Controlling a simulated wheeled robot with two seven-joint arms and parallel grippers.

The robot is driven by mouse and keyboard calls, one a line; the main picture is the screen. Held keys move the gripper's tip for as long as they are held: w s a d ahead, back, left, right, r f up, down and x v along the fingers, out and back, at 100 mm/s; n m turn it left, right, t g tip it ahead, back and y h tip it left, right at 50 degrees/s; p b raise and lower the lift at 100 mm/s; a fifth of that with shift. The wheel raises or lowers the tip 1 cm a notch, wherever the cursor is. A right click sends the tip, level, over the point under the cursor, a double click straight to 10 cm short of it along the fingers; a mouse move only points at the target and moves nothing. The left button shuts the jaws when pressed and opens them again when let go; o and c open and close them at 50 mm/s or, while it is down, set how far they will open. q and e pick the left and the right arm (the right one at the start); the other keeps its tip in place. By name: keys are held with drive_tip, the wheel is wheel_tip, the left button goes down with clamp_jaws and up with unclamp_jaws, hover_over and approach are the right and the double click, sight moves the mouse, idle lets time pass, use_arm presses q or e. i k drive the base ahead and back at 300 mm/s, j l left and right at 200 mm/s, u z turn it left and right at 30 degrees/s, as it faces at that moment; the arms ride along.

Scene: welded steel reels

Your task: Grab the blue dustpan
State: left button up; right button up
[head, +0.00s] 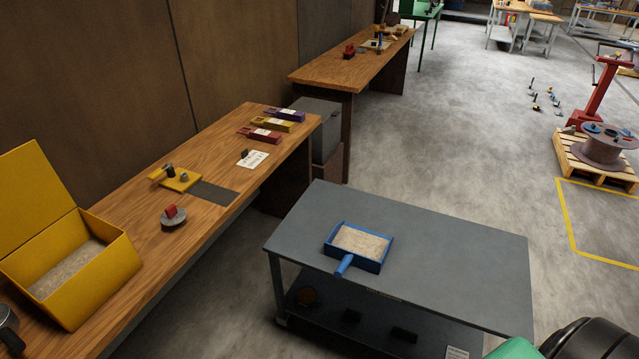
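The blue dustpan (345,264) lies flat on the top of a grey two-tier table (450,260), left of the top's middle. Its pan holds a layer of pale, grainy material, and its short handle points toward the lower left, near the table's front edge. Nothing touches the dustpan from above. Neither of my grippers can be made out in the head view.
A wooden bench (220,140) runs along the wall at left, with an open yellow box (115,265) and small tools. The grey table's top is otherwise bare; dark items sit on its lower shelf. Concrete floor (450,130) is open behind it. A pallet (590,165) carries a reel.

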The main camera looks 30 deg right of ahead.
sight(365, 249)
drive_tip(key=z, duration=1.15)
